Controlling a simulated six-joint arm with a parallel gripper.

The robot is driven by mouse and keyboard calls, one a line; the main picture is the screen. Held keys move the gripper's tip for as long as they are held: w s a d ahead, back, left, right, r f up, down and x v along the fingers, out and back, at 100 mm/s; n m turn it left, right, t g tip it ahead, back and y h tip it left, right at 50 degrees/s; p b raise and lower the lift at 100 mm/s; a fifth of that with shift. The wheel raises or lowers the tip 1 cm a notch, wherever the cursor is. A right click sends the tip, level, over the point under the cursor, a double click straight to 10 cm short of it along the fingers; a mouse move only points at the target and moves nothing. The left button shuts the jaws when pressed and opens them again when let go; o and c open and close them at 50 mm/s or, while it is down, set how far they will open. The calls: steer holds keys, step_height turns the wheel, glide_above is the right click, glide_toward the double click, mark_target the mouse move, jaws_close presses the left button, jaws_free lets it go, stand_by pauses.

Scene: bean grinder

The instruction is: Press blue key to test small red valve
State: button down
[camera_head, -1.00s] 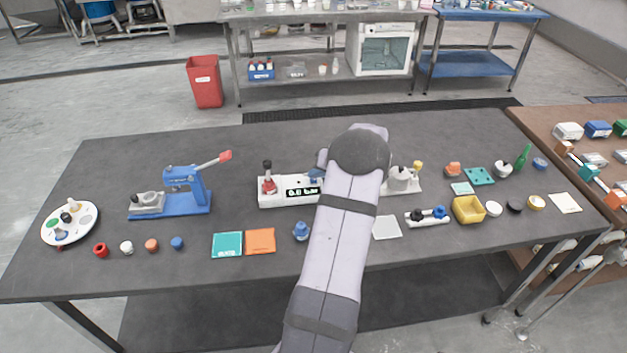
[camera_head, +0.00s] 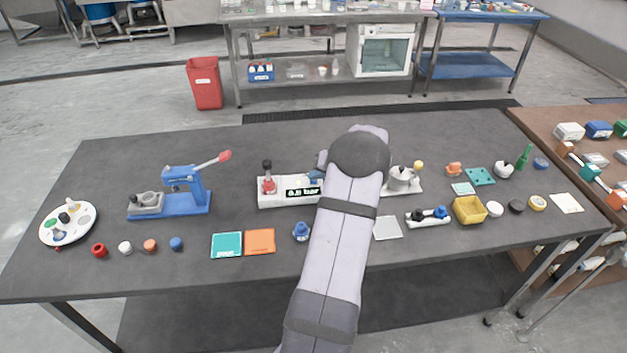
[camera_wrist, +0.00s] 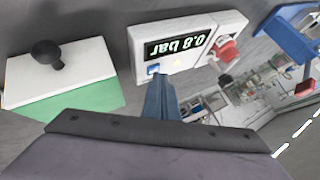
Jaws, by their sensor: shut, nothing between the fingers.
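A white tester (camera_head: 285,201) stands in the middle of the table. The small red valve (camera_head: 269,184) with a dark top sits at its left end. In the wrist view the tester (camera_wrist: 141,40) has a lit display (camera_wrist: 178,48) reading 0.8 bar, and the red valve (camera_wrist: 226,49) is at its right. The blue key (camera_wrist: 153,70) shows below the display. My gripper (camera_wrist: 156,82) is shut and empty, its tips at the blue key; I cannot tell how firmly they touch.
A blue lever press (camera_head: 182,198) stands left. A blue valve (camera_head: 301,231), an orange pad (camera_head: 260,241) and a teal pad (camera_head: 226,245) lie in front. A yellow bin (camera_head: 469,209) is at right. A black-knobbed white block (camera_wrist: 58,72) is beside the tester in the wrist view.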

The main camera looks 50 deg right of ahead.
steer(key=shift+r, duration=0.85)
step_height(320, 180, up, 5)
steer(key=shift+p, duration=1.1)
